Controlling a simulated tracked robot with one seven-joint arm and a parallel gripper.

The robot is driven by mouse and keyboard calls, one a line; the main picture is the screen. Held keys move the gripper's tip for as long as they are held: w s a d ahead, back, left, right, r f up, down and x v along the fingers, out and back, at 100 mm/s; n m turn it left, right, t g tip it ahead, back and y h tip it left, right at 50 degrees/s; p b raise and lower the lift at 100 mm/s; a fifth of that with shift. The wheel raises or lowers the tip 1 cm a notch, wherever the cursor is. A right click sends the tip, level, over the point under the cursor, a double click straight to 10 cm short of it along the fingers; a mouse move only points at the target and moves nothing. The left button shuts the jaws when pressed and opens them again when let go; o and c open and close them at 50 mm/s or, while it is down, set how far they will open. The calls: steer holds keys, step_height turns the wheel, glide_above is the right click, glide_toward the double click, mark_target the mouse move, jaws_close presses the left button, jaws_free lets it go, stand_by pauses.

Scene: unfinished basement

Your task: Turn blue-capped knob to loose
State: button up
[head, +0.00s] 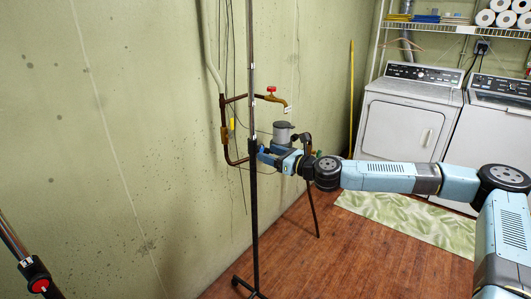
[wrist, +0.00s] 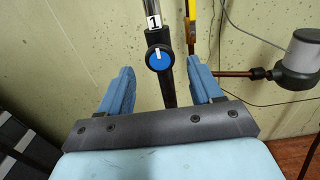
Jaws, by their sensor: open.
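The blue-capped knob (wrist: 159,58) is a round black knob with a blue face and a white pointer line that stands nearly upright. It sits on a dark vertical pole, just below a white label with a "1". My gripper (wrist: 161,74) is open, with one blue finger on each side of the pole. The knob appears between and just beyond the fingertips, with gaps on both sides and no visible contact. In the head view my gripper (head: 265,154) is at the stand's pole (head: 253,195); I cannot make out the blue knob there.
Behind the pole, copper piping (head: 225,130) with a red-handled tap (head: 271,90) runs along the wall. A grey cylinder fitting (wrist: 303,50) is right of my gripper. A red-capped knob (head: 38,285) is at lower left. A washer and dryer (head: 405,115) stand at right.

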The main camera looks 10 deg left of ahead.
mark_target(262, 150)
steer(key=shift+x, duration=1.5)
steer(key=shift+c, duration=0.3)
